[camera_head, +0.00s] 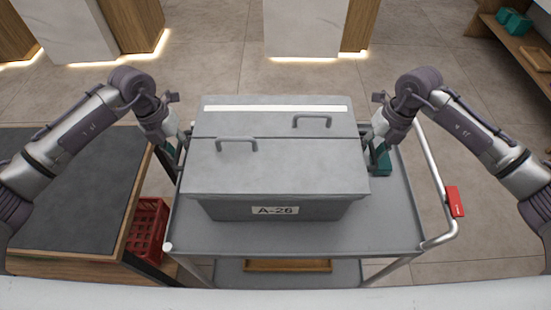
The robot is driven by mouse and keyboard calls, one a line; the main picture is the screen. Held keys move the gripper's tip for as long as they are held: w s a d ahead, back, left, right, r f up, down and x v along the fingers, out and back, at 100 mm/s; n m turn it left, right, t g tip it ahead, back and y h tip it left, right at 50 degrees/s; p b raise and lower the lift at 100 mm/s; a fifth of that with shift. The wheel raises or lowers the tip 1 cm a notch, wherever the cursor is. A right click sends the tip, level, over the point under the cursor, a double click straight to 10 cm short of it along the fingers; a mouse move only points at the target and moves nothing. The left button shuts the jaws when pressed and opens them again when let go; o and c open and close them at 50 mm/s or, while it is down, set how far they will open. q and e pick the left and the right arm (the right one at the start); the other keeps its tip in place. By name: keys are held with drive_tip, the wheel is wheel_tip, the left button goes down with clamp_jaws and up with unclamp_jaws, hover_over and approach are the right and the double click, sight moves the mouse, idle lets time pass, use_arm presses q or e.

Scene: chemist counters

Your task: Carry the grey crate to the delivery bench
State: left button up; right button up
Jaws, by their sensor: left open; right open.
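The grey crate (275,206) has a two-part lid with two handles, a pale strip along the far edge and a label reading A-26 on its near side. It stands on the top of a grey cart (390,230). My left gripper (172,152) is open at the crate's left side, close to its edge. My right gripper (378,158) is open at the crate's right side. The fingers are partly hidden by the crate, so I cannot tell whether they touch it. I cannot tell which surface is the delivery bench.
A dark-topped counter (75,185) stands left of the cart, with a red basket (149,231) beside it. The cart's right handle carries a red tag (454,201). A wooden shelf (515,42) with teal items is at the far right. The floor behind the cart is clear.

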use_arm(q)
clamp_jaws()
use_arm(e)
clamp_jaws()
